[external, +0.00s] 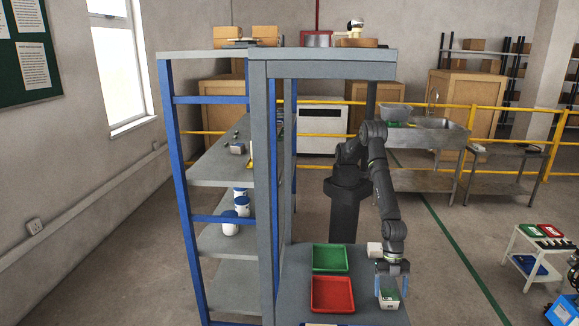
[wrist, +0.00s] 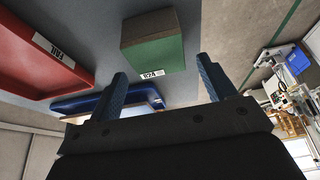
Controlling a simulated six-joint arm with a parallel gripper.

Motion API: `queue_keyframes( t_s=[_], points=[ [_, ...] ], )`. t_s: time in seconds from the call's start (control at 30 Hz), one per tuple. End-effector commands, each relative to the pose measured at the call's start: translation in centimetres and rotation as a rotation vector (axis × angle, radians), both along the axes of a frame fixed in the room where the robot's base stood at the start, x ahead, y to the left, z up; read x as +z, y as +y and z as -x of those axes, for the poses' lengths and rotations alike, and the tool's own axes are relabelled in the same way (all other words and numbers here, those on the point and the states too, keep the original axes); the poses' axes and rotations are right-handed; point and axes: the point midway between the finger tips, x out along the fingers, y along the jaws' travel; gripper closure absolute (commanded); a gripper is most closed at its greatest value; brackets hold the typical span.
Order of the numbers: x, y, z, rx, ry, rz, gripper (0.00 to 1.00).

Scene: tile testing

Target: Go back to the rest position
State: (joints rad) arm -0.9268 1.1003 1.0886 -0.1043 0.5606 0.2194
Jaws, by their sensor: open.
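My gripper (external: 391,280) is at the right end of the grey table, with its blue fingers pointing down. A small block with a green face (external: 389,299) is at the fingers in the external view. In the wrist view my gripper (wrist: 161,68) has its two fingers wide apart. There the block (wrist: 155,50) shows a green face, a brownish side and a small white label. It lies on the table just beyond the fingertips, with neither finger visibly pressing on it. My arm reaches forward and down from its dark pedestal.
A green tray (external: 331,272) and a red tray (external: 332,309) lie left of my gripper. In the wrist view the red tray (wrist: 45,85) bears a "FAIL" label, and a blue tray (wrist: 75,106) is near. A tall blue-grey shelf (external: 259,180) stands left.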

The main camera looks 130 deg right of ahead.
Motion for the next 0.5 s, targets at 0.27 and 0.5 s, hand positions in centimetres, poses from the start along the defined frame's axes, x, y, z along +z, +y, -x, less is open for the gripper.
queue_keyframes(
  t_s=[0.27,0.5],
  points=[
    [3.5,-3.7,-1.3,-0.003,0.002,0.002,0.24],
    [5.9,-7.6,-2.7,-0.004,0.002,0.003,0.24]
  ],
)
